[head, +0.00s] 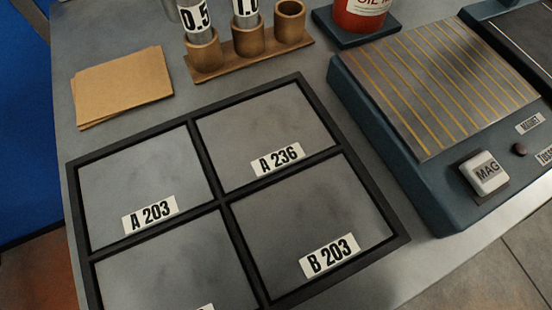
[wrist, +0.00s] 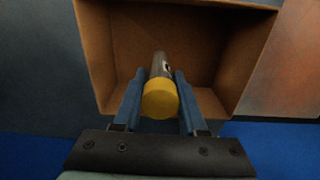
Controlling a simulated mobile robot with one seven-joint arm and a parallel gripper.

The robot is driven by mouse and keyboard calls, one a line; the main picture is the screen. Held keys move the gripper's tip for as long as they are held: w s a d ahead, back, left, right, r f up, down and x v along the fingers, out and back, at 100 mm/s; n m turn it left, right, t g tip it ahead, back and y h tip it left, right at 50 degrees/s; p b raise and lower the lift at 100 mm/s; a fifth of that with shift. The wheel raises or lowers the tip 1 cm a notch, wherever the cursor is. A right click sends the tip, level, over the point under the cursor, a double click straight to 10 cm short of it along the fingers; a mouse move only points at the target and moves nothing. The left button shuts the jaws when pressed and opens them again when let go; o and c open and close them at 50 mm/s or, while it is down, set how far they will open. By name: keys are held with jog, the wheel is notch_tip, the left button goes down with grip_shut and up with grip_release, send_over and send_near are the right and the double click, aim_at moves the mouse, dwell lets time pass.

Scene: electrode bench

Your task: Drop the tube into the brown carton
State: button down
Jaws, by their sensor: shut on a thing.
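In the wrist view my gripper (wrist: 160,104) is shut on a tube (wrist: 159,68). The tube has a yellow end cap (wrist: 160,100) facing the camera and a dark grey body, with a bit of a label on its side. Behind the tube the open brown carton (wrist: 102,40) shows its inner walls and floor. The tube's far end points into the carton's opening. How deep it reaches is hard to tell. The head view shows neither my gripper nor the carton.
In the head view a black divided tray (head: 215,203) with labelled compartments lies on the grey bench. Behind it are a wooden rack (head: 250,52) with labelled tubes, brown sheets (head: 122,85) and a red container (head: 362,12). A blue magnet unit (head: 400,150) stands at the right.

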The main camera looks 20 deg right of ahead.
jog(key=shift+c, duration=1.9)
grip_release()
jog(key=shift+r, duration=0.15)
notch_tip(320, 180, up, 7)
jog(key=p, duration=0.4)
jog(key=shift+r, duration=0.15)
